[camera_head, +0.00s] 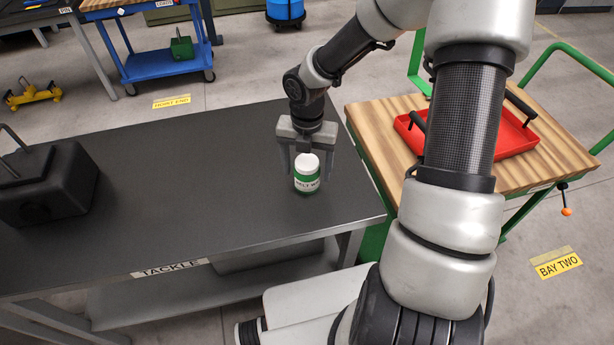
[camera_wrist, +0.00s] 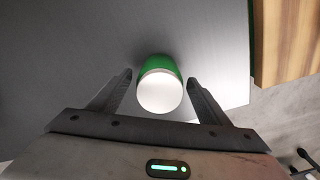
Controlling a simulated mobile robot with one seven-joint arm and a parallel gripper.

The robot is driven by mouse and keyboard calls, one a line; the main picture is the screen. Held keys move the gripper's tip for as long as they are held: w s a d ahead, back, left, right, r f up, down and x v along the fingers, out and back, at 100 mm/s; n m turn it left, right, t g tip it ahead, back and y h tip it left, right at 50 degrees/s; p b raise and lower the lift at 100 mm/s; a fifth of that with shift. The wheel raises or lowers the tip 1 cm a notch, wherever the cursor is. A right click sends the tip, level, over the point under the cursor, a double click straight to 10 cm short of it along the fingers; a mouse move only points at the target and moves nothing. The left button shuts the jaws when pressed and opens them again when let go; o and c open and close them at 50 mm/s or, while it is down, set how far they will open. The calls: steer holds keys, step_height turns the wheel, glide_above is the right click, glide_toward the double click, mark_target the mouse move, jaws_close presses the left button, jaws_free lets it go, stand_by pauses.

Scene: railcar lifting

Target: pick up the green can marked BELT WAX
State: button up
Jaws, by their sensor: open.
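The green can (camera_head: 307,184) with a white lid stands upright on the dark tackle bench (camera_head: 230,225), near its right end. Its white label reads partly as "BELT WAX". My gripper (camera_head: 306,172) points down over the can with its fingers apart, one on each side. In the wrist view the can's white lid and green body (camera_wrist: 160,89) lie between the two fingertips of my gripper (camera_wrist: 159,84). Dark gaps show between the can and both fingers, so it is not gripped.
A black toolbox-like case (camera_head: 45,185) sits at the bench's left. A wooden-topped green cart (camera_head: 370,125) with a red tray (camera_head: 515,139) stands close on the right. A blue cart (camera_head: 165,66) is farther back. The bench around the can is clear.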

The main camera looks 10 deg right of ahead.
step_height(320, 180, down, 3)
steer(key=shift+r, duration=0.3)
steer(key=c, duration=1.4)
